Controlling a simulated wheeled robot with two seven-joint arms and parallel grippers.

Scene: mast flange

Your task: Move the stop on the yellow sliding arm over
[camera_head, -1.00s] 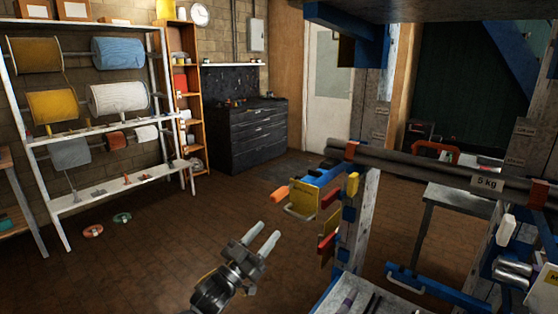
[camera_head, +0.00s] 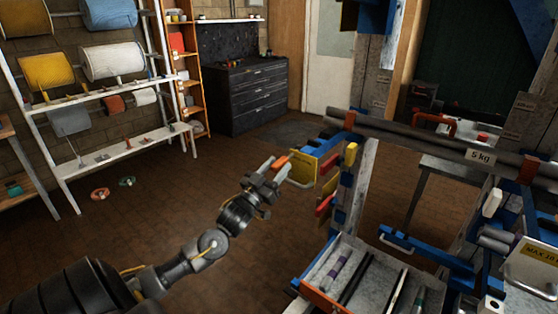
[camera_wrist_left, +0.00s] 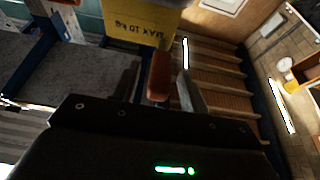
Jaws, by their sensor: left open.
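A yellow plate (camera_head: 302,168) hangs on the blue arm (camera_head: 325,147) of the rack, with a pale handle below it. An orange piece (camera_head: 281,163) sticks out to the left at the arm's end. Which part is the stop is not clear. The left wrist view shows the yellow plate (camera_wrist_left: 140,20), marked MAX 10 kg, and the orange piece (camera_wrist_left: 159,76). My left gripper (camera_head: 275,170) is open at the orange piece. In the left wrist view its fingers (camera_wrist_left: 158,84) stand on either side of the piece, with gaps visible. My right gripper is not in view.
A grey pipe (camera_head: 430,143) with a 5 kg label crosses the rack. A tray (camera_head: 368,285) with rods lies below, front right. White shelving (camera_head: 130,152) with spools stands at left. The brick floor between is mostly clear.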

